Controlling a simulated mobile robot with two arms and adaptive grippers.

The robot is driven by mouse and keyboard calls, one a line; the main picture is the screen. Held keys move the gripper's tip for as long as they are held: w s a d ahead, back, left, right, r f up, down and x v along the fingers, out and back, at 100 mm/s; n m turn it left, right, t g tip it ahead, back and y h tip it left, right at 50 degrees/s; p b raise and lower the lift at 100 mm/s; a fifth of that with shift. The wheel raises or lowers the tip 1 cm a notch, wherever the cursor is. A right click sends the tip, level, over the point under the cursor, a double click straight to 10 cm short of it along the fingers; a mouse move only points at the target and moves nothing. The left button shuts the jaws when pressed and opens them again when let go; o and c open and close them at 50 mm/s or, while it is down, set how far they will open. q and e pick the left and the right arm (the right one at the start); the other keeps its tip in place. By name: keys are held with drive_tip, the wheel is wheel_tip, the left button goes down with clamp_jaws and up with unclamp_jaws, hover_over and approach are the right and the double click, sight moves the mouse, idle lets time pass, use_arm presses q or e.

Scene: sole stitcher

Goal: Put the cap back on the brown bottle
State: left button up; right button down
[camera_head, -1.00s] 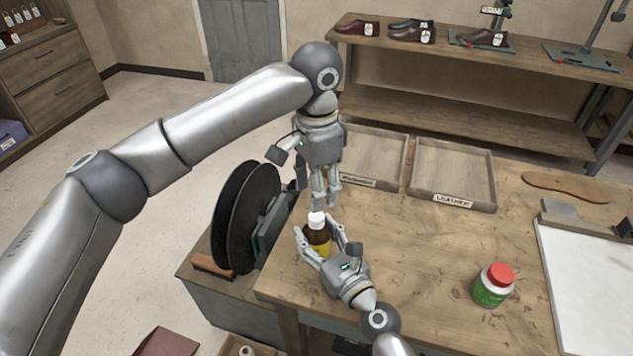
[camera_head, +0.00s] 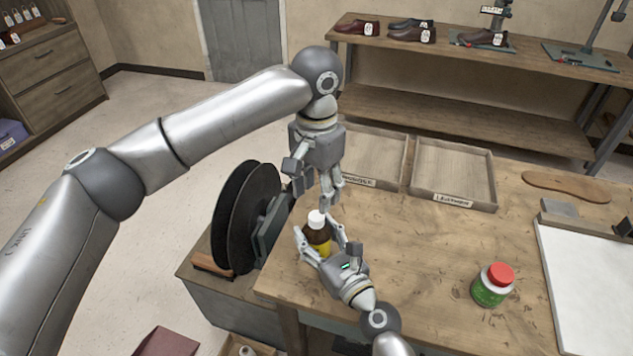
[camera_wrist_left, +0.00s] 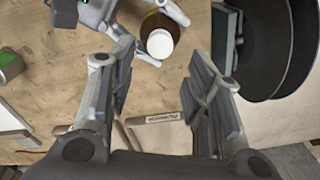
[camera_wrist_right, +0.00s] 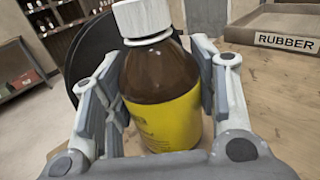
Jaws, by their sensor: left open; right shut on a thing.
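The brown bottle (camera_head: 318,237) with a yellow label stands upright near the workbench's left edge. A white cap (camera_head: 317,219) sits on its neck; I cannot tell if it is screwed tight. The right wrist view shows the bottle (camera_wrist_right: 155,75) and cap (camera_wrist_right: 142,18) close up. My right gripper (camera_head: 327,246) is shut on the bottle's body, one finger on each side. My left gripper (camera_head: 329,204) is open, pointing down just above the cap. In the left wrist view the cap (camera_wrist_left: 160,44) shows just beyond the gap between the open fingers (camera_wrist_left: 161,70), apparently not gripped.
A green jar with a red lid (camera_head: 492,285) stands right on the bench. Two wooden trays (camera_head: 453,172) lie at the back, one labelled LEATHER. Dark round wheels (camera_head: 240,215) stand left of the bench. A white board (camera_head: 590,275) lies at right; the bench middle is clear.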

sight(316, 216)
use_arm(q)
wheel_tip(316, 216, down, 7)
drive_tip(key=shift+r, duration=0.1)
idle(0.4)
clamp_jaws()
drive_tip(key=shift+o, duration=0.7)
unclamp_jaws()
drive_tip(key=shift+r, duration=0.1)
use_arm(e)
drive_tip(key=shift+c, duration=2.4)
unclamp_jaws()
use_arm(q)
wheel_tip(316, 216, up, 12)
